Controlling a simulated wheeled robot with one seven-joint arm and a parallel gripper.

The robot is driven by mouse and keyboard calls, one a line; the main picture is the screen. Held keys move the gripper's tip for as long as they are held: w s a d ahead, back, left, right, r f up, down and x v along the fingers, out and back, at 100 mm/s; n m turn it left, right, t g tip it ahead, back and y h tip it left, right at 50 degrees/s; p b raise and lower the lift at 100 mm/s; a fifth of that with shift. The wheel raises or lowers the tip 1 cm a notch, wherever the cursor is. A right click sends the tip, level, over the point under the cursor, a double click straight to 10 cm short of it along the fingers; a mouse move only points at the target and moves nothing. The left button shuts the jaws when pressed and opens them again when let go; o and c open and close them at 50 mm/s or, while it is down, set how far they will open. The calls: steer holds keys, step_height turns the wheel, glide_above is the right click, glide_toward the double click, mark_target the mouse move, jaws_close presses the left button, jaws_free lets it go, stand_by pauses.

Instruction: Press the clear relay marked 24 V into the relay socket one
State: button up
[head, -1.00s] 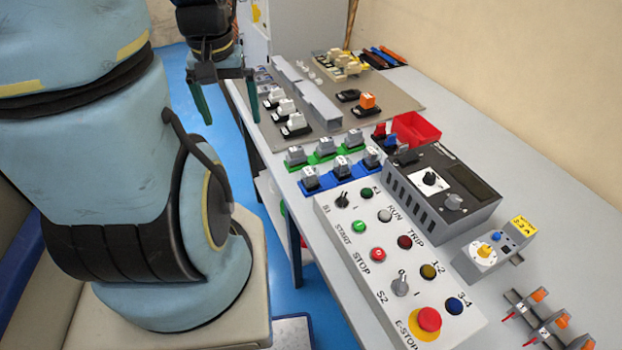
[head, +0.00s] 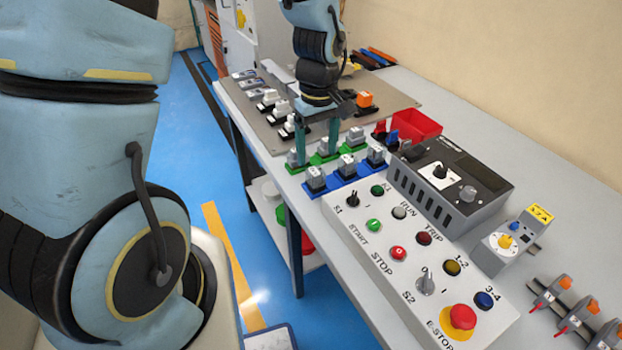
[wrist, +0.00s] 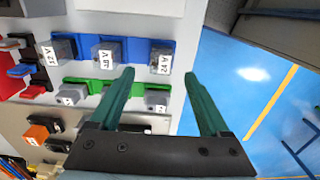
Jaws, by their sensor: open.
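The clear relay marked 24 V (wrist: 163,57) sits at the right end of the blue strip (wrist: 133,45) in the wrist view. In the head view it appears to be the blue strip's left-end relay (head: 316,178). My gripper (wrist: 159,74) is open and empty, its green fingertips pointing toward that relay but apart from it. In the head view my gripper (head: 317,152) hangs over the green strip (head: 326,157), just behind the blue strip. Black sockets stand farther back, one under an orange block (head: 365,99); I cannot tell which is relay socket one.
Other labelled relays share the blue strip, and grey ones stand on the green strip. White relays (head: 281,107) stand behind, near the table's left edge. A red bin (head: 418,124), a grey meter box (head: 450,180) and a button panel (head: 420,260) crowd the right and front.

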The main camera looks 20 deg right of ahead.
mark_target(316, 171)
steer(key=shift+f+p, duration=1.2)
steer(key=shift+f, duration=2.7)
jaws_close()
